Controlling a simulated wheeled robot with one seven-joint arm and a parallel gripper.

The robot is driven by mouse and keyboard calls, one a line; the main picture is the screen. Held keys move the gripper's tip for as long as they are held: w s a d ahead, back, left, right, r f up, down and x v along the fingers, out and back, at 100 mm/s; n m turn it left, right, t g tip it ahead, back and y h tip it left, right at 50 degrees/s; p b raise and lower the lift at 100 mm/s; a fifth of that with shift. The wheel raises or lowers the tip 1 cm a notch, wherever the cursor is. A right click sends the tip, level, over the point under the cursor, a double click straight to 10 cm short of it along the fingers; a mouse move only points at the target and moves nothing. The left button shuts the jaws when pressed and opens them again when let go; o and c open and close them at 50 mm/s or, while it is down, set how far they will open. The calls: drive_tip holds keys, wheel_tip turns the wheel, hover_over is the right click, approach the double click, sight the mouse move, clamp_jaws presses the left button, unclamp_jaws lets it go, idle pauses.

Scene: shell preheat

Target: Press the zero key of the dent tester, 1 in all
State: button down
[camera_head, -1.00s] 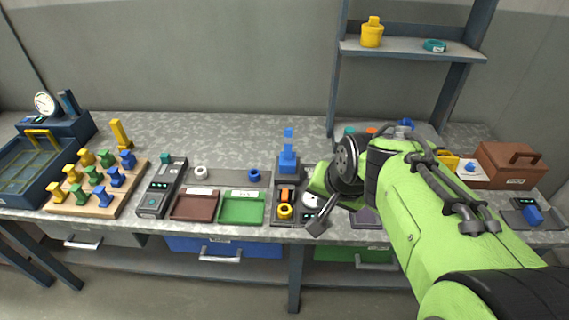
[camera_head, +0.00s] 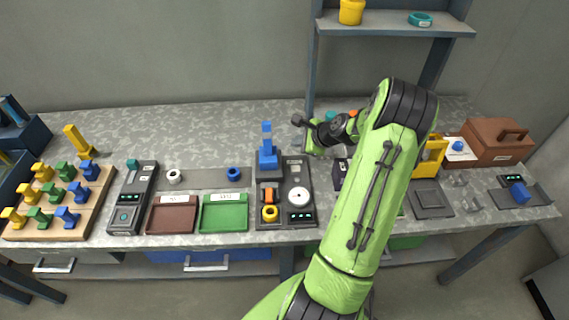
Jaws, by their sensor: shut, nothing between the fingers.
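No label that I can read names the dent tester. A long dark instrument (camera_head: 131,200) with a teal-topped part, a small display and a round teal-ringed key (camera_head: 124,215) stands at the left of the bench. I cannot tell which is the tester. My gripper (camera_head: 298,147) is small in view, shut and empty, above the bench behind the middle instrument. It is apart from both instruments' keys.
A brown tray (camera_head: 171,228) and a green tray (camera_head: 223,225) lie between the instruments. A wooden rack (camera_head: 81,224) with coloured pieces stands at left. A shelf (camera_head: 395,25) rises behind my arm. My arm hides part of the bench right of the middle.

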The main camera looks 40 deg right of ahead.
sight(298, 170)
wheel_tip(298, 170, down, 8)
drive_tip(key=b, duration=0.7)
drive_tip(key=shift+s+f, duration=0.1)
drive_tip(key=shift+f, duration=0.3)
drive_tip(key=shift+b, duration=0.3)
idle(1.2)
drive_tip(key=shift+f, duration=0.4)
drive_tip(key=shift+f+b, duration=0.3)
drive_tip(key=shift+f, duration=0.15)
idle(0.4)
drive_tip(key=shift+r, duration=0.15)
drive_tip(key=shift+r+p, duration=0.75)
drive_tip(key=shift+p, duration=0.05)
